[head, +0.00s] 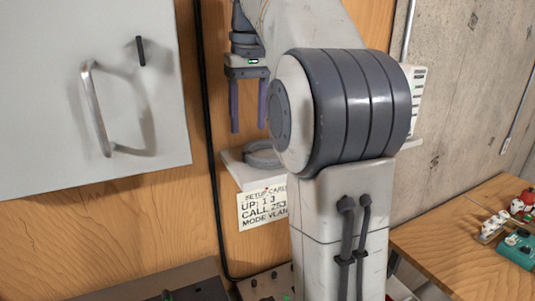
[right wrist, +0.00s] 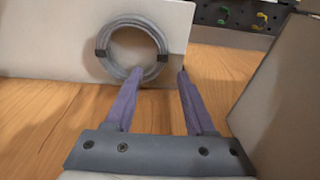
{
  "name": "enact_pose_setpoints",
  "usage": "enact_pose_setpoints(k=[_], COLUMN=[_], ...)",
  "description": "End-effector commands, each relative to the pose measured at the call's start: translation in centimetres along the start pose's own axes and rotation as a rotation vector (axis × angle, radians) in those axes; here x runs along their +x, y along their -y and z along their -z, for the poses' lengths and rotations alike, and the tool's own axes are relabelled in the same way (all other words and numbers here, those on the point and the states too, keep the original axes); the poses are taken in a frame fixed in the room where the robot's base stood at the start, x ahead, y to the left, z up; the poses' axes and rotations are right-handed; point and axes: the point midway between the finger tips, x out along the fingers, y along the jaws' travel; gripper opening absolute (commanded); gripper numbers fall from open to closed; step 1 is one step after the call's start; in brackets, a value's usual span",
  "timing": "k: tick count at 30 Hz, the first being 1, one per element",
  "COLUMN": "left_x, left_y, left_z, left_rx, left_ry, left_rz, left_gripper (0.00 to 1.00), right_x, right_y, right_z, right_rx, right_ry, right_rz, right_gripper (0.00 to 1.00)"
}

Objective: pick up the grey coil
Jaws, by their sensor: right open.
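The grey coil (head: 256,161) lies flat on a small white shelf (head: 236,174) against the wood wall. My arm hides its right part in the head view. In the right wrist view the coil (right wrist: 133,19) shows as a whole ring with two dark ties. My right gripper (head: 248,129) points down, open and empty, with its fingertips a little above the coil. In the right wrist view, the left finger of this gripper (right wrist: 160,71) overlaps the coil's lower right rim, and the other finger is right of the ring. My left gripper is not in view.
A grey-white cabinet door (head: 60,110) with a metal handle is at the left. A black cable (head: 208,130) runs down the wood wall. A setup card (head: 262,208) hangs below the shelf. A wooden table (head: 450,245) with small parts stands at the right.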

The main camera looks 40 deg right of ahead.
Motion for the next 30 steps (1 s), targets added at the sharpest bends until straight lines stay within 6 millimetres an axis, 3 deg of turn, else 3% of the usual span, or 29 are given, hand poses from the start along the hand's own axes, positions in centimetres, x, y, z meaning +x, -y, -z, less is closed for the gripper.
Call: enact_pose_setpoints(k=[8, 18, 27, 28, 30], left_x=[0.0, -0.5, -0.5, -0.5, -0.5], left_y=[0.0, 0.0, 0.0, 0.0, 0.0], left_z=[0.0, 0.0, 0.0, 0.0, 0.0], left_rx=[0.000, 0.000, 0.000, 0.000, 0.000], left_ry=[0.000, 0.000, 0.000, 0.000, 0.000], left_rz=[0.000, 0.000, 0.000, 0.000, 0.000], left_gripper=[0.50, 0.50, 0.50, 0.50, 0.50], right_x=[1.8, 5.7, 6.2, 6.2, 6.2], right_y=[0.2, 0.3, 0.2, 0.2, 0.2], right_z=[-0.1, -0.4, -0.4, -0.4, -0.4], right_rx=[-0.003, 0.000, 0.002, 0.002, 0.002], right_ry=[0.002, 0.001, 0.000, 0.000, 0.000], right_rz=[0.000, 0.000, 0.000, 0.000, 0.000], right_gripper=[0.55, 0.55, 0.55, 0.47, 0.21])
